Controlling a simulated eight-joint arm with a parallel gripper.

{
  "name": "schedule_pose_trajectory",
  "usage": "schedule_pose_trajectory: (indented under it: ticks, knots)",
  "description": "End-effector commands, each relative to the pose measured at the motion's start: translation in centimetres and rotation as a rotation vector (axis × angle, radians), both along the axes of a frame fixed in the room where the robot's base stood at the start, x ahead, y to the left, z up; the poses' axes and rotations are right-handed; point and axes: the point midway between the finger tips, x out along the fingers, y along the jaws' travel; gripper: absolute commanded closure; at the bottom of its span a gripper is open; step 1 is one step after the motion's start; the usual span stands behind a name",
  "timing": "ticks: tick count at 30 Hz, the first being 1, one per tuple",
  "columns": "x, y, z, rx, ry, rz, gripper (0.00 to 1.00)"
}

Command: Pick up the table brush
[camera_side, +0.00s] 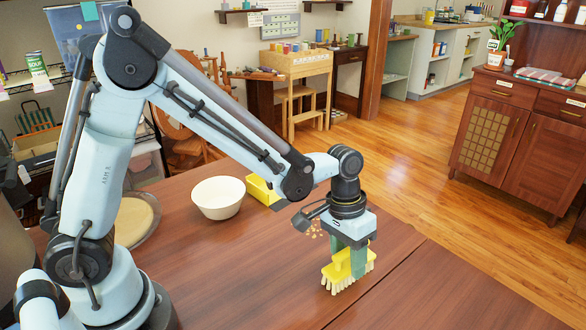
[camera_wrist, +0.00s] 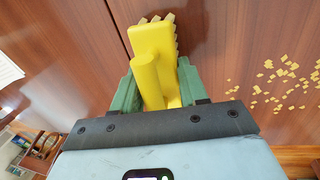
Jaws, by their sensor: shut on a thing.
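The table brush (camera_side: 342,271) is yellow with pale bristles pointing down, and it is upright at the front right of the brown table (camera_side: 215,290). My gripper (camera_side: 349,258) is above it with its green fingers shut on the brush's yellow handle. In the wrist view, the brush (camera_wrist: 150,45) lies between the two green fingers of my gripper (camera_wrist: 158,82), and some bristles show beyond its block. I cannot tell whether the bristles touch the table or hang just above it.
Small yellow crumbs (camera_wrist: 275,82) are scattered on the table beside the brush. A white bowl (camera_side: 218,198) and a yellow container (camera_side: 262,191) stand farther back. A round tray (camera_side: 135,220) lies at the left, partly behind my arm. The table front is clear.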

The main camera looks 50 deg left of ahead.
Motion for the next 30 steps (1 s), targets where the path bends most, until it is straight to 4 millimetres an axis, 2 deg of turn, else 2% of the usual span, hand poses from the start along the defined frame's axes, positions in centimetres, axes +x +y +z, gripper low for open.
schedule_pose_trajectory:
  ticks: [4, 6, 11, 18, 30]
  knots:
    - [0.0, 0.0, 0.0, 0.000, 0.000, 0.000, 0.89]
    - [0.0, 0.0, 0.1, -0.001, 0.000, 0.000, 1.00]
    - [0.0, 0.0, 0.9, -0.001, 0.000, 0.000, 1.00]
    - [0.0, 0.0, 4.2, -0.003, 0.002, -0.002, 1.00]
    - [-6.5, -5.3, 9.0, -0.002, 0.002, -0.007, 1.00]
